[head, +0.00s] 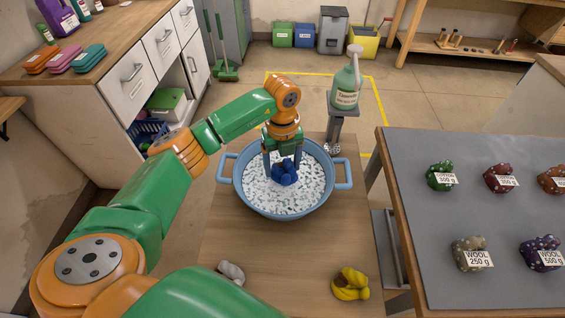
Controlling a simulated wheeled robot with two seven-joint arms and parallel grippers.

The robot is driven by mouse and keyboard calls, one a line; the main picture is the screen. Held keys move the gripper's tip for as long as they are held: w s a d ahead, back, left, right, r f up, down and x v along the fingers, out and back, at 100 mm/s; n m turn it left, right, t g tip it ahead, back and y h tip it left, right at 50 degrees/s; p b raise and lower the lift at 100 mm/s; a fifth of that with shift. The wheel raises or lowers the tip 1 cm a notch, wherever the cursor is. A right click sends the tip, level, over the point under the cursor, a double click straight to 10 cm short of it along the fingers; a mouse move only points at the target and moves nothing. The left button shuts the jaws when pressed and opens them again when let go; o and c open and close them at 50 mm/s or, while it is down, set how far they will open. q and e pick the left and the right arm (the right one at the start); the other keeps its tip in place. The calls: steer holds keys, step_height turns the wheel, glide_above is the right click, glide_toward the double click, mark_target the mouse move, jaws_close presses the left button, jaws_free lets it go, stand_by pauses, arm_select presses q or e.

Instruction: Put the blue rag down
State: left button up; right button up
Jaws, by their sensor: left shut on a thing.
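The blue rag (285,177) is a crumpled dark blue bundle in the head view, over the middle of a blue basin. My left gripper (284,165) points down into the basin and is shut on the blue rag. The basin (228,183) has two side handles and is filled with white, speckled foam or suds. The rag is at or just above the foam; I cannot tell whether it touches. My right gripper is not in view.
At right, a grey-topped table (420,220) holds several labelled bundles.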

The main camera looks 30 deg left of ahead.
mark_target(282, 168)
arm_select(q)
steer(key=o, duration=1.2)
steer(key=shift+o, duration=0.2)
step_height(282, 168, up, 8)
steer(key=p, duration=0.6)
steer(key=shift+f+p, duration=0.2)
steer(key=shift+p, duration=0.15)
steer(key=shift+f, duration=0.25)
